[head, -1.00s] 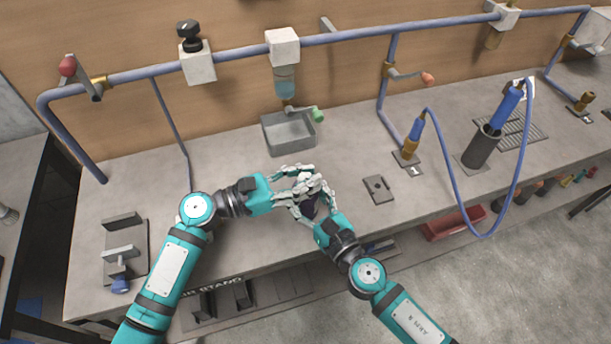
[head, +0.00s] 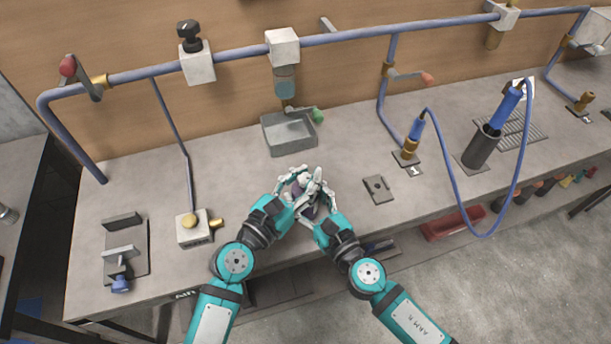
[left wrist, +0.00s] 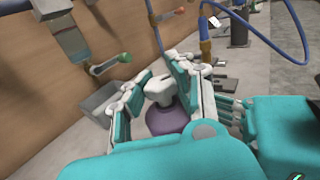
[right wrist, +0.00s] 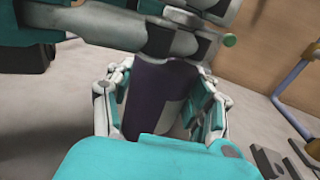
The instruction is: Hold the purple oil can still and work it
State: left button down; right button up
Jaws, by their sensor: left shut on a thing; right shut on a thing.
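The purple oil can stands between my two grippers near the front middle of the bench, mostly hidden by them in the head view. In the left wrist view its purple body (left wrist: 168,118) and white top (left wrist: 159,88) show. My left gripper (head: 298,178) has its fingers on both sides of the white top, shut on the can from above. My right gripper (head: 322,190) is shut on the can's body lower down; the right wrist view shows the dark purple body (right wrist: 150,97) between its fingers. The can's spout and base are not clear.
A grey metal tray (head: 290,147) lies behind the can, under a cup hanging from the pipe. A small grey plate (head: 378,189) lies to the right. A box with a yellow knob (head: 193,228) and a clamp fixture (head: 124,250) stand left. A blue hose (head: 449,200) loops at right.

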pick_arm(q)
jog(key=shift+n+t+y, duration=0.5)
jog(key=shift+y, duration=0.3)
jog(key=c, duration=1)
grip_release()
jog(key=v, duration=1.2)
